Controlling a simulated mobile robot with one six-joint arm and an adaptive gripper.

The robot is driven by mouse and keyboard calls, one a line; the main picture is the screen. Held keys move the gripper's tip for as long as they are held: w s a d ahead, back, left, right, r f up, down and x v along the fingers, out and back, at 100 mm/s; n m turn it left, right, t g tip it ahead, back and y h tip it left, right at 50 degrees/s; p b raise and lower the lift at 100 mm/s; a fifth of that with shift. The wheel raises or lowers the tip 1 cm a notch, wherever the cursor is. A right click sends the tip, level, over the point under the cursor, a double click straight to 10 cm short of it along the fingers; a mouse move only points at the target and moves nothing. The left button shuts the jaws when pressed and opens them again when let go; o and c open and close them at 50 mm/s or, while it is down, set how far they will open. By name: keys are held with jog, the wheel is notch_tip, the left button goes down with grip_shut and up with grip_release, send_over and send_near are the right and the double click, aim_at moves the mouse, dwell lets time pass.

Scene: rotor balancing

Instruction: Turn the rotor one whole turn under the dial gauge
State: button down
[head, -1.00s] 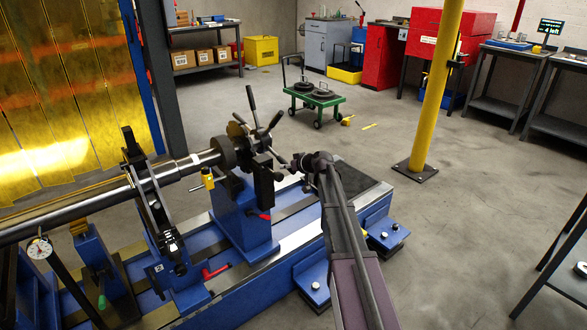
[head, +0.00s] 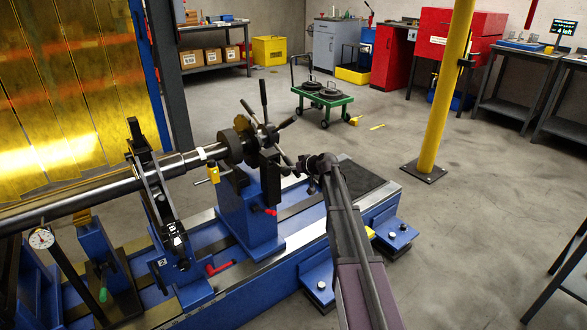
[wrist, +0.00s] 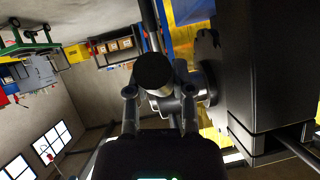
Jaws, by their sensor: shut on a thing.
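The rotor is a long grey shaft (head: 80,202) lying across the blue balancing machine at left. A handwheel with several black-ended spokes (head: 264,100) sits at its right end, beyond the blue pedestal (head: 246,215). The dial gauge (head: 41,238), white-faced, stands below the shaft at far left; its reading is too small to tell. My gripper (head: 300,166) is at the handwheel's lower right side. In the wrist view my gripper (wrist: 158,98) is shut on a round black spoke knob (wrist: 154,73). The fingers partly hide the spoke behind it.
A dark block (wrist: 265,80) stands close on the right in the wrist view. A yellow post (head: 444,90) rises behind my arm. A green cart (head: 322,100) stands at the back. Yellow curtains (head: 70,90) hang at left.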

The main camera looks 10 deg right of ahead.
jog(key=shift+c, duration=2.4)
grip_release()
jog(key=shift+w+d, duration=0.2)
jog(key=shift+s+a, duration=0.1)
